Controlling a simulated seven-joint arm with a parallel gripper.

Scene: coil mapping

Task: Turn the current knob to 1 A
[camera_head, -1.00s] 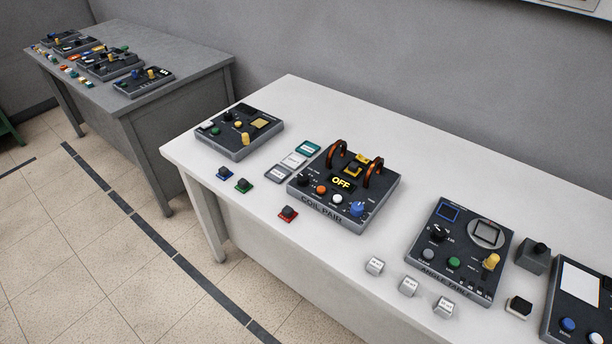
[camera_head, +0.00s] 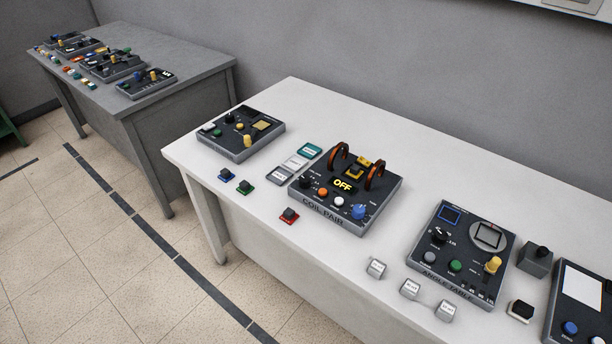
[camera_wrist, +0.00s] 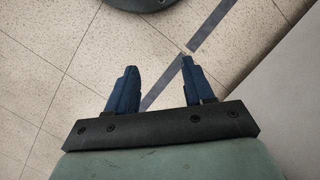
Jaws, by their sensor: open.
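The COIL PAIR box (camera_head: 336,221) stands on the white table in the head view. It carries two orange coils, a yellow part between them and a lit display (camera_head: 343,186) reading OFF. On its face are a black knob (camera_head: 306,182), an orange button (camera_head: 323,192), a white button (camera_head: 339,201) and a blue knob (camera_head: 359,211). The small labels are too blurred to tell which knob is the current knob or its setting. My gripper (camera_wrist: 159,62) shows only in the wrist view, open and empty above the tiled floor, away from the box.
A box with a yellow lever (camera_head: 246,141) stands to the left, and the ANGLE TABLE box (camera_head: 459,287) to the right. Small coloured blocks, a red one (camera_head: 289,216) among them, and grey cubes (camera_head: 376,268) lie along the front. A grey table (camera_head: 185,90) stands behind left.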

